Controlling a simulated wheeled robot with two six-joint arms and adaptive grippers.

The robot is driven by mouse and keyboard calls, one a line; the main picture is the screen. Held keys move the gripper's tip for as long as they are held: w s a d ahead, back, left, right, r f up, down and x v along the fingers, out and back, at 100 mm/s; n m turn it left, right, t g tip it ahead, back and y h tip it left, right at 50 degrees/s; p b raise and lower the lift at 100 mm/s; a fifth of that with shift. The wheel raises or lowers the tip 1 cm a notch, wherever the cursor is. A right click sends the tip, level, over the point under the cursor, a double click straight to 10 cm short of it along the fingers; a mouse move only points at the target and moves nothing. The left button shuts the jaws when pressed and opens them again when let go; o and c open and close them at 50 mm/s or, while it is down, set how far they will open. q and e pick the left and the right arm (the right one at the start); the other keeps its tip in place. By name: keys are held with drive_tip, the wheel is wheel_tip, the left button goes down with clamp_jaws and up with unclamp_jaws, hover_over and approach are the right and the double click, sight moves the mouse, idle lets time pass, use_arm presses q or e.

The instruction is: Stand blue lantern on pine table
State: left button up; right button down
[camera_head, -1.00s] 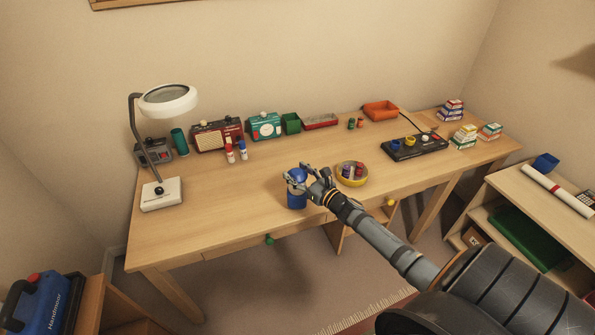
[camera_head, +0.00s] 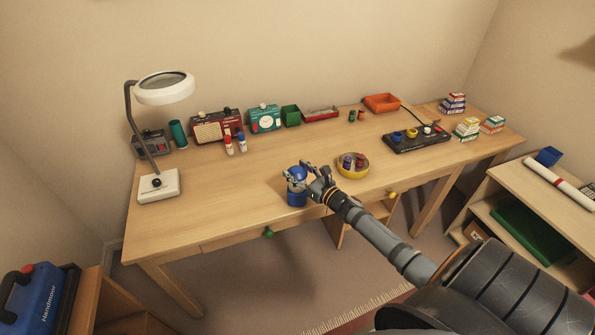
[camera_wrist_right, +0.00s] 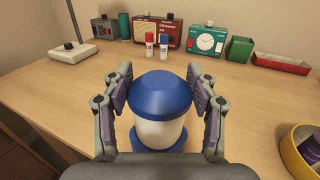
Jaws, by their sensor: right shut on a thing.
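The blue lantern (camera_head: 297,198) has a blue cap, a pale middle and a blue base. It is upright at the front part of the pine table (camera_head: 230,190). My right gripper (camera_head: 300,176) is shut on it, with one finger on each side of the lantern (camera_wrist_right: 160,125) in the right wrist view, where the gripper (camera_wrist_right: 160,95) also shows. I cannot tell whether its base touches the table top. My left gripper is not in view.
A yellow bowl (camera_head: 344,172) with small items stands right of the lantern. A magnifier lamp (camera_head: 160,186) is at the left. Radios (camera_head: 216,127), small bottles (camera_head: 229,146) and a black control panel (camera_head: 416,140) stand farther back. The table is clear left of the lantern.

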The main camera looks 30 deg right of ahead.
drive_tip(key=shift+f, duration=0.25)
drive_tip(key=shift+c, duration=1.6)
unclamp_jaws()
drive_tip(key=shift+s+d, duration=0.2)
drive_tip(key=shift+s, duration=1.05)
drive_tip(key=shift+s+d, duration=0.15)
drive_tip(key=shift+s, duration=1.1)
drive_tip(key=shift+s+d, duration=0.2)
drive_tip(key=shift+s, duration=1.05)
